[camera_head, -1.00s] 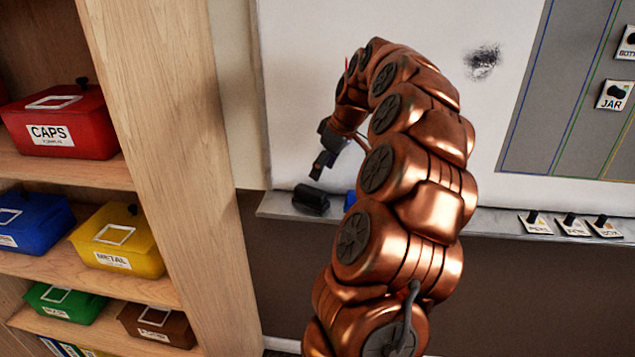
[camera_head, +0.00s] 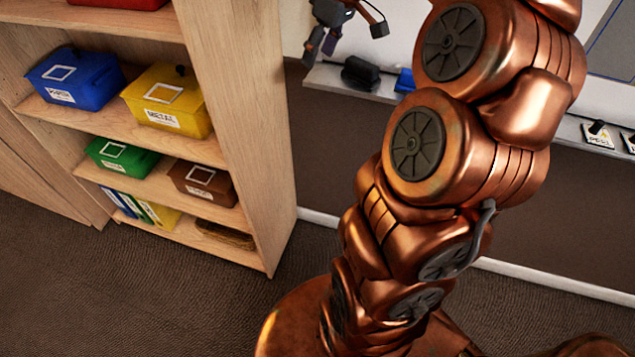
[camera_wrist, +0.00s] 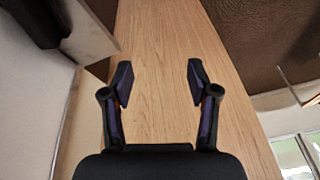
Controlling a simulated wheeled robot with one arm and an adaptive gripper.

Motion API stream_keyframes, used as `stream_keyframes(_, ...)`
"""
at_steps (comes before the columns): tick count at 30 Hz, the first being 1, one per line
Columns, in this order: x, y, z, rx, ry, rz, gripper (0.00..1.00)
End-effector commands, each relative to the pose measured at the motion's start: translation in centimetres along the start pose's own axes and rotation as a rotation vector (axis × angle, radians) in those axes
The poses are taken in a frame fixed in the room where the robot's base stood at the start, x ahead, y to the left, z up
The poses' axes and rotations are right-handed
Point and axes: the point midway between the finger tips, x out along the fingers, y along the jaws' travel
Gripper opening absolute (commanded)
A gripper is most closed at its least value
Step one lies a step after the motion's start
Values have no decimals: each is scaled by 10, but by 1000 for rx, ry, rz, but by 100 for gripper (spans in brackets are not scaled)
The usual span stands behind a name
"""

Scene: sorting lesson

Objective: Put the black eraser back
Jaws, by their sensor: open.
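The black eraser (camera_head: 360,73) lies on the ledge (camera_head: 330,77) under the whiteboard, near the ledge's left end. My gripper (camera_head: 321,43) is above and to the left of it in the head view, apart from it. In the wrist view my gripper (camera_wrist: 157,82) is open, with nothing between its fingers. They point toward the wooden side of the shelf. A dark shape (camera_wrist: 38,22) at the wrist view's upper left looks like the eraser, cut by the frame.
A blue object (camera_head: 405,80) lies on the ledge just right of the eraser. A wooden shelf (camera_head: 235,110) with blue (camera_head: 75,78), yellow (camera_head: 168,98), green (camera_head: 120,155) and brown (camera_head: 203,181) boxes stands at left. Small label cards (camera_head: 598,134) sit on the ledge at right.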

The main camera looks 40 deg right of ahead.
Motion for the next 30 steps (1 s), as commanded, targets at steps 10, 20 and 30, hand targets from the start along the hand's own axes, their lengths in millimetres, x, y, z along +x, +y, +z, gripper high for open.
stream_keyframes(10, 40, -168, 55, 38, -200, -24, 60)
stream_keyframes(20, 73, -250, 170, 191, -376, 58, 60)
stream_keyframes(30, 84, -264, 226, 292, -434, 112, 60)
